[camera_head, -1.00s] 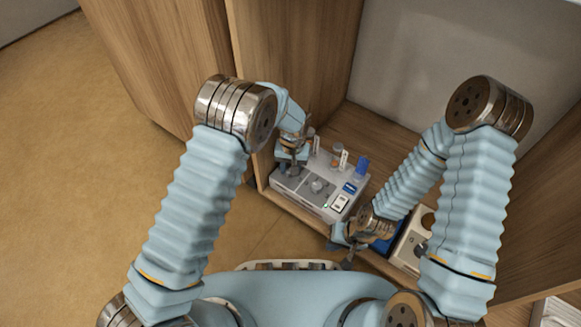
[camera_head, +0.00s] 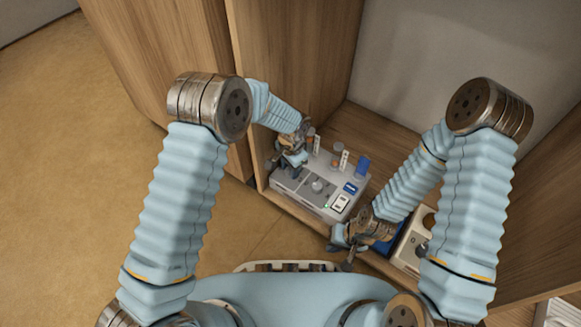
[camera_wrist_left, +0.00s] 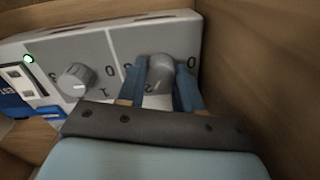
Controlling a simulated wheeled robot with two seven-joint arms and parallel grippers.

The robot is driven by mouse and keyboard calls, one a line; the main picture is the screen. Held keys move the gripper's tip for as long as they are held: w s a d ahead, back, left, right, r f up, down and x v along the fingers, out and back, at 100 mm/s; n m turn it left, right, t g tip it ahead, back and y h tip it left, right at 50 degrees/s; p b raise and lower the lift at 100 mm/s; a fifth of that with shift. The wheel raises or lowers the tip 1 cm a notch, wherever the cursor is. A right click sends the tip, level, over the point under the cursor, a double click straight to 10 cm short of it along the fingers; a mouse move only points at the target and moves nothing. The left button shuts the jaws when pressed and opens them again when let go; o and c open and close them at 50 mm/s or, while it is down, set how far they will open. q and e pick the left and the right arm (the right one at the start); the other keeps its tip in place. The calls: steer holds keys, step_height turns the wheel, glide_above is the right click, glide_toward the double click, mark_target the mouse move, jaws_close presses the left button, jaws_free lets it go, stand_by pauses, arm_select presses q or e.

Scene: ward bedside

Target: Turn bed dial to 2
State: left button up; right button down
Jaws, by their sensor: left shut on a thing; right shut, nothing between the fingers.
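A grey control box (camera_head: 320,207) with dials stands on the wooden shelf in the head view. In the left wrist view, one grey dial (camera_wrist_left: 160,75) sits between the blue fingers of my left gripper (camera_wrist_left: 161,85), which is shut on it. A 0 shows right of this dial and a 2 below it; its pointer is not clear. My left gripper (camera_head: 281,169) also shows at the box's left end in the head view. A second dial (camera_wrist_left: 75,79) stands free, with 0 and 1 beside it. My right gripper (camera_head: 346,252) is shut and empty at the shelf's front edge.
A green light (camera_wrist_left: 28,58) is lit on the box. Small bottles, cards and a blue item (camera_head: 362,166) stand behind the box. A pale device (camera_head: 408,250) lies right of my right gripper. A wooden side wall (camera_head: 285,75) rises close to my left gripper.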

arm_select(q)
steer(key=shift+m, duration=0.3)
steer(key=o, duration=1)
steer(key=r, duration=0.4)
steer(key=r+p, duration=0.1)
steer(key=r, duration=0.4)
steer(key=r+p, duration=0.1)
steer(key=r, duration=0.3)
steer(key=shift+s+d+r, duration=0.15)
steer(key=shift+s+r, duration=0.1)
steer(key=shift+r, duration=0.15)
